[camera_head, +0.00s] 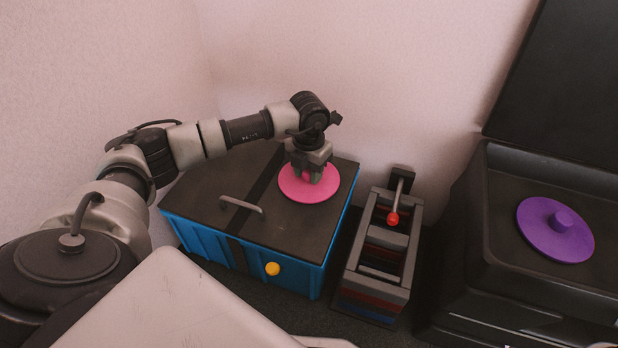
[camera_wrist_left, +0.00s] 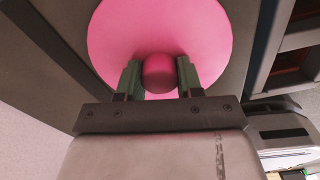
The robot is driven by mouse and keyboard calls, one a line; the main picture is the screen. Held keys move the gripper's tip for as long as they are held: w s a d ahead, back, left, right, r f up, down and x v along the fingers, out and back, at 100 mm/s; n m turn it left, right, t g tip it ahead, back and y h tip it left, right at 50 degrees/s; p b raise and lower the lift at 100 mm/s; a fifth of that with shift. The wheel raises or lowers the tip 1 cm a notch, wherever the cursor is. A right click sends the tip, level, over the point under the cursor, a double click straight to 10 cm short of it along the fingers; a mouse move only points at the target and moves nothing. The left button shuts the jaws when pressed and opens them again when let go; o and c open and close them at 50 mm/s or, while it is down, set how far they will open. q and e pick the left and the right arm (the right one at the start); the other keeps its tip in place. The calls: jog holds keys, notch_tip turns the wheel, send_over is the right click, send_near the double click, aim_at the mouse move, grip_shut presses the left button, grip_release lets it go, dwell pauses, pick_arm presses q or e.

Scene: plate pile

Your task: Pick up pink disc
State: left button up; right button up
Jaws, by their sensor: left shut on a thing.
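The pink disc (camera_head: 312,191) lies on the dark lid of the blue box, near its right back corner. It has a round pink knob in its middle, seen in the left wrist view (camera_wrist_left: 159,72). My left gripper (camera_head: 308,174) comes down from above onto the disc. In the left wrist view, its green-lined fingers (camera_wrist_left: 159,78) stand on both sides of the knob and are shut on it. In the head view the gripper hides the knob. I cannot tell whether the disc touches the lid. My right gripper is not in view.
The blue box (camera_head: 205,243) has a black lid with a grey handle (camera_head: 241,204) and a yellow button (camera_head: 272,268) on its front. Right of it stands a grey frame with a red-tipped lever (camera_head: 393,217). A purple disc (camera_head: 555,229) lies in the open black case (camera_head: 492,250).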

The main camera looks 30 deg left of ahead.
pick_arm(q)
jog(key=shift+c, duration=0.7)
jog(key=shift+r, duration=0.1)
